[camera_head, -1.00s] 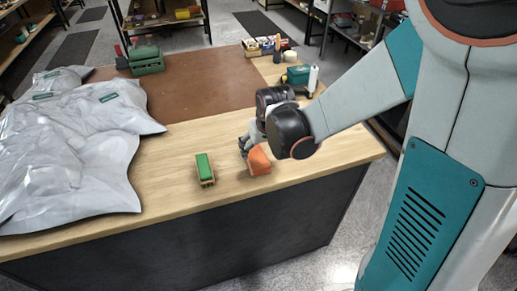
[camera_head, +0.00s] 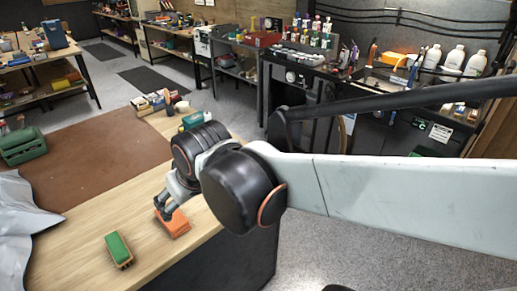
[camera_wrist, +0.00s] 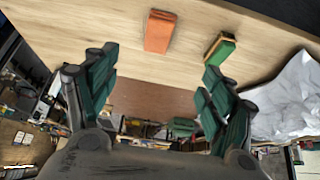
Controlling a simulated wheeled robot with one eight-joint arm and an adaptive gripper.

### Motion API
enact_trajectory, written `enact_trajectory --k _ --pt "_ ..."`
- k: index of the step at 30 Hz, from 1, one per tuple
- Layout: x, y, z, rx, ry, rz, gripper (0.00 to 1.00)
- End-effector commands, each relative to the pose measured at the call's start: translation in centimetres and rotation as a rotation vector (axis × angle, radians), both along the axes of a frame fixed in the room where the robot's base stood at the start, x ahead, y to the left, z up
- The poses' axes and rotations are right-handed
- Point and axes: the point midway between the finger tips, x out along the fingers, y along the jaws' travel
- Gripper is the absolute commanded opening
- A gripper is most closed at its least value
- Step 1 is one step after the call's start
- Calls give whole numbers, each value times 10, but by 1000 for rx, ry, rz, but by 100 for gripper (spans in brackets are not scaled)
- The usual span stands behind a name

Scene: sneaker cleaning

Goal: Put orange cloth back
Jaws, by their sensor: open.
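The orange cloth (camera_head: 174,225) lies folded on the wooden worktop near its front edge. It also shows in the wrist view (camera_wrist: 159,32), lying flat on the wood and apart from the fingers. My gripper (camera_head: 163,212) is just above and beside the cloth in the head view. In the wrist view my gripper (camera_wrist: 155,75) has its two dark green fingers spread wide, with nothing between them. Part of the gripper is hidden behind my wrist in the head view.
A green-topped brush (camera_head: 118,248) lies left of the cloth and also shows in the wrist view (camera_wrist: 221,47). Grey plastic wrapping (camera_head: 22,225) covers the worktop's left side. A brown mat (camera_head: 75,165) and a green toolbox (camera_head: 23,145) lie farther back. Bare wood surrounds the cloth.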

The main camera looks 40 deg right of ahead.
Motion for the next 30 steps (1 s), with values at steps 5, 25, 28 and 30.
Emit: enact_trajectory --k 5,25,28,30 --pt "-37 0 12 0 -42 0 76" --pt "-64 0 14 0 -79 0 76" --pt "-64 0 3 0 -79 0 76" --pt "-64 0 -8 0 -79 0 76"
